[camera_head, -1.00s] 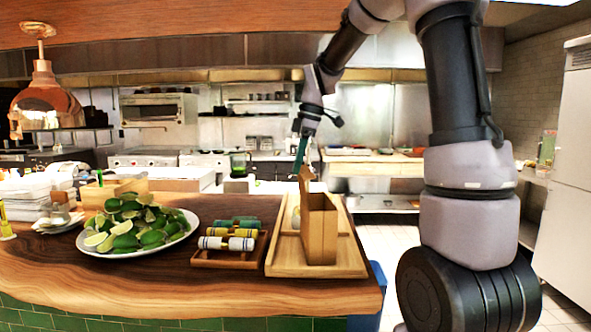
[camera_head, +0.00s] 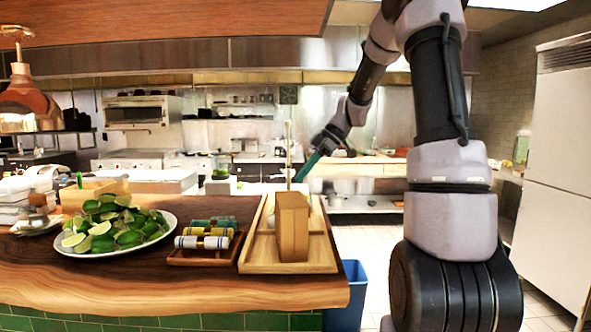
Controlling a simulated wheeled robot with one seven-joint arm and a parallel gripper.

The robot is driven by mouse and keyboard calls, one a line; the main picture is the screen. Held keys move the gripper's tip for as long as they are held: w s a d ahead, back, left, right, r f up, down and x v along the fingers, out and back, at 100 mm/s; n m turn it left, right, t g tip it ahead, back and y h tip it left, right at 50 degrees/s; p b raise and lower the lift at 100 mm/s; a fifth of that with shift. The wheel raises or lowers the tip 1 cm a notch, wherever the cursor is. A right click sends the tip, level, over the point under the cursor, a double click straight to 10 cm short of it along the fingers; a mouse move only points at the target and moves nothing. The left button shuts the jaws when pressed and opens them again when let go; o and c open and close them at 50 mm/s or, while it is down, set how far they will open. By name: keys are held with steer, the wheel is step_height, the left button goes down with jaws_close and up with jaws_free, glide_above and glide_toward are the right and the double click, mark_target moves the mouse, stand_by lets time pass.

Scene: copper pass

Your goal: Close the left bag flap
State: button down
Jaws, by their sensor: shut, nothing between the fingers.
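A brown paper bag (camera_head: 293,228) stands upright on a wooden tray (camera_head: 312,268) at the right end of the counter. A thin pale strip (camera_head: 288,150) rises upright above the bag's top; it looks like a bag flap seen edge-on, but I cannot tell which flap. The bag's top looks closed over at the front, and its far side is hidden. My gripper (camera_head: 301,176), with teal fingers, is shut and empty. It slants down to the left, just above and behind the bag's top, right of the strip. I cannot tell whether it touches the bag.
A small tray (camera_head: 190,262) with rolled bundles sits left of the bag's tray. A white plate (camera_head: 100,252) of limes is further left. A copper lamp (camera_head: 27,98) hangs at the far left. A blue bin (camera_head: 346,295) stands beyond the counter's right edge.

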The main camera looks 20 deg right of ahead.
mark_target(300, 198)
steer(key=d+f, duration=0.2)
steer(key=f, duration=0.1)
steer(key=shift+s+d+f, duration=0.15)
steer(key=shift+f, duration=0.1)
steer(key=f, duration=0.3)
steer(key=shift+d+f, duration=0.25)
steer(key=shift+d, duration=0.1)
steer(key=shift+r, duration=0.15)
stand_by(0.4)
